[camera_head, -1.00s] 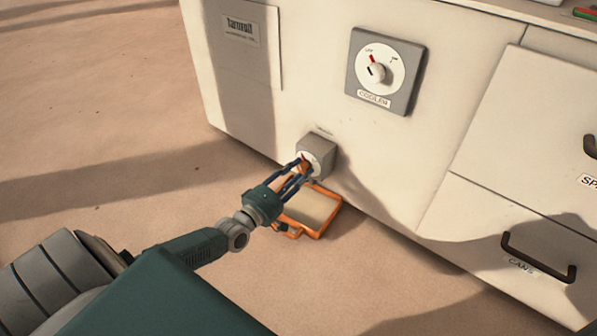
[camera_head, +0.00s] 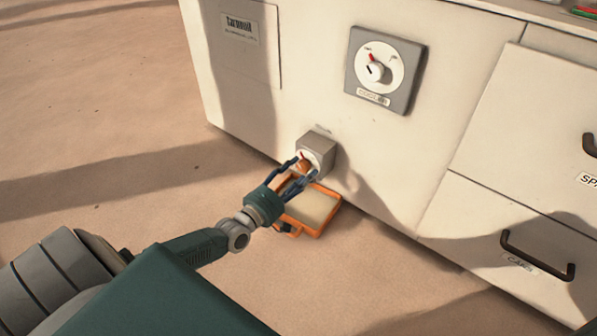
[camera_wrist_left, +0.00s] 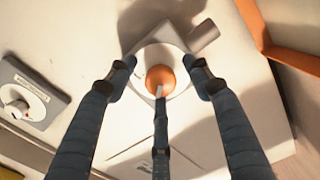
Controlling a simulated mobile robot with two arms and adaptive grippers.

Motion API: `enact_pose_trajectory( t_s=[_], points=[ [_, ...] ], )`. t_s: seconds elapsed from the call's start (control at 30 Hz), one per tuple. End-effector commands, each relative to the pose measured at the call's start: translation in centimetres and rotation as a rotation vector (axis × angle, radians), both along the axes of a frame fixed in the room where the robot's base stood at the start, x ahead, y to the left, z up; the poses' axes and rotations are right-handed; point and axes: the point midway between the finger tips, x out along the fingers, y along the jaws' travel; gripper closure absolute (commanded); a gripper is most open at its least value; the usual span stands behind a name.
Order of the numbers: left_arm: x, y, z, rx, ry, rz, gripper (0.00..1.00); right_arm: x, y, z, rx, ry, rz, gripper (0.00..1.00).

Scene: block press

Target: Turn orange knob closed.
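The orange knob (camera_head: 304,165) sits on a white dial on the front of a small grey box (camera_head: 318,150), low on the white cabinet. In the left wrist view the orange knob (camera_wrist_left: 160,77) shows round, with a small pale mark on its lower edge. My left gripper (camera_head: 301,172) is open at the knob. In the left wrist view two fingers of the left gripper (camera_wrist_left: 161,75) stand apart on either side of the knob, with gaps. A third finger reaches up just below it; I cannot tell whether it touches. My right gripper is not in view.
An orange-rimmed tray (camera_head: 322,228) lies on the ground under the knob, close to my left gripper. A grey dial panel (camera_head: 385,70) is higher on the cabinet (camera_head: 300,60). Drawers with dark handles (camera_head: 538,256) are at the right. The sandy ground at left is open.

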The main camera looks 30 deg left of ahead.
Motion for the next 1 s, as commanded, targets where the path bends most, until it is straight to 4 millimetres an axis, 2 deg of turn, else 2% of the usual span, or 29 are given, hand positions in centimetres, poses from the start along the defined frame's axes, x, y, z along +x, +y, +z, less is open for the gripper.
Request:
enact_pose_trajectory(
  t_s=[0.2, 0.33, 0.8, 1.0],
  points=[
    [0.1, 0.3, 0.3, 0.003, -0.005, 0.004, 0.49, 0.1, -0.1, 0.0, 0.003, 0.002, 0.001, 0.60],
    [-0.8, 0.4, 0.3, 0.003, -0.006, 0.004, 0.49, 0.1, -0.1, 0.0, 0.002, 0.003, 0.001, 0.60],
    [-9.9, 0.9, 0.2, 0.002, -0.001, 0.001, 0.49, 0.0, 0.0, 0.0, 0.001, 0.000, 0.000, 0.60],
    [-11.7, 1.1, 0.3, 0.002, -0.004, 0.001, 0.49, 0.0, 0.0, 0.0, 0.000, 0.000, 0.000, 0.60]
  ],
)
